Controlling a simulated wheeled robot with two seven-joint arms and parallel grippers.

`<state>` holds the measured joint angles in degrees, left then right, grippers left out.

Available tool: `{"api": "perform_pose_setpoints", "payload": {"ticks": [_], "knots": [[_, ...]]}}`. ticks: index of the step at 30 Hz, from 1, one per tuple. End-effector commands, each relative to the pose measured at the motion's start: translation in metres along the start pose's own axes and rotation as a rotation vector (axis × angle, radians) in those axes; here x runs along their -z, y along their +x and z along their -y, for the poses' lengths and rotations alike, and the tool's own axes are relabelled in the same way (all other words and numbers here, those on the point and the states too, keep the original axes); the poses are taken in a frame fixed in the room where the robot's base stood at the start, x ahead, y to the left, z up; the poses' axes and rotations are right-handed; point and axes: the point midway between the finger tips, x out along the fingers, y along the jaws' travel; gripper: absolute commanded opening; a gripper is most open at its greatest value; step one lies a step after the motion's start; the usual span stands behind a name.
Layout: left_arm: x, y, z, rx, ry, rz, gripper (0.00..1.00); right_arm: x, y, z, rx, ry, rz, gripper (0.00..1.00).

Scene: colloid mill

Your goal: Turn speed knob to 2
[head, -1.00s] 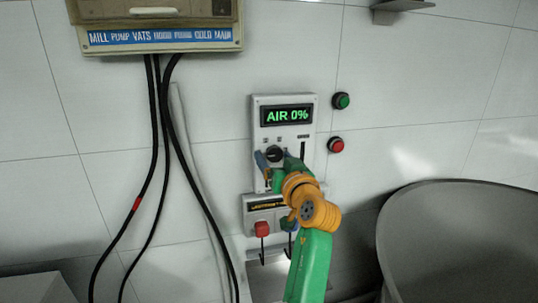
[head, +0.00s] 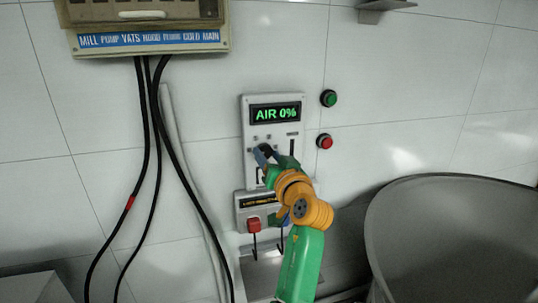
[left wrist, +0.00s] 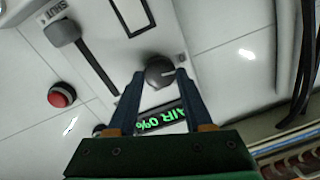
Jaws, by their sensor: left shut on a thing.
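The dark round speed knob (head: 266,149) sits on the white wall panel (head: 249,118), below a green display (head: 275,113) reading "AIR 0%". My left gripper (head: 268,153) is at the knob, its blue fingers partly hiding it in the head view. In the left wrist view the knob (left wrist: 160,70) lies between the two blue fingertips of my left gripper (left wrist: 160,77), which is shut on it. A pale pointer mark shows on the knob. The scale figures around it are too small to read. My right gripper is not in view.
A green button (head: 328,98) and a red button (head: 324,141) are right of the panel. A lower box (head: 243,202) with a red plug (head: 254,225) hangs beneath. Black cables (head: 143,140) run down at left. A big grey vat (head: 450,240) stands at right.

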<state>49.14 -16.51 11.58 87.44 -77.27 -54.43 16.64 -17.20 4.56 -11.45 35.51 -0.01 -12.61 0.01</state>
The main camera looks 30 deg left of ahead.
Motion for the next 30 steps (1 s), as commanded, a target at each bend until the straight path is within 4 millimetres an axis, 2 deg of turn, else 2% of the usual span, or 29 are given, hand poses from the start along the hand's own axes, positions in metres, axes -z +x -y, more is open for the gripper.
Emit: {"api": "perform_pose_setpoints", "payload": {"ticks": [17,30], "knots": [[0.002,0.001,0.002,0.007,0.539,-0.03,0.0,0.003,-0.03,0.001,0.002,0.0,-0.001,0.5],[0.003,0.001,0.004,0.012,0.956,-0.056,0.0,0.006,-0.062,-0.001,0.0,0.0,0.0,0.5]]}}
